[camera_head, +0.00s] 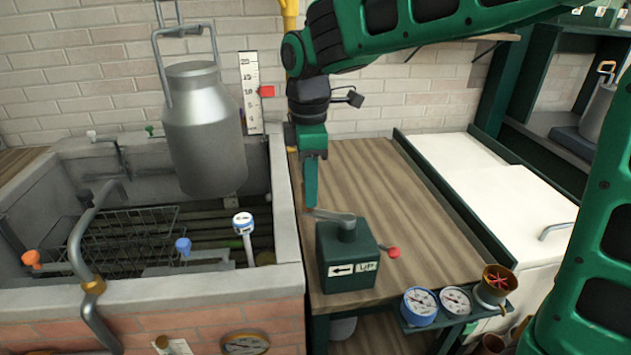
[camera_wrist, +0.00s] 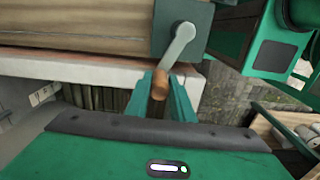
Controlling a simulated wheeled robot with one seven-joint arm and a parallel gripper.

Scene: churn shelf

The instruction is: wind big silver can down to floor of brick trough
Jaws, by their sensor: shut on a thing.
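The big silver can (camera_head: 204,130) hangs upright from a metal bail over the brick trough (camera_head: 200,325), its lower part below the level of the back rim. A green winch box (camera_head: 345,255) with a grey crank arm (camera_head: 333,217) stands on the wooden bench right of the trough. My gripper (camera_head: 311,207) reaches down at the crank's left end. In the wrist view its fingers are shut on the brown crank knob (camera_wrist: 160,86); the crank arm (camera_wrist: 178,45) runs from there to the box. The can's bottom is apart from the trough floor.
A wall scale (camera_head: 250,90) with a red pointer (camera_head: 267,91) stands behind the can. A wire basket (camera_head: 120,240), pipes and a white-topped gauge (camera_head: 243,222) are in the trough. Dials (camera_head: 420,306) sit at the bench front. A white-lidded chest (camera_head: 490,190) stands right.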

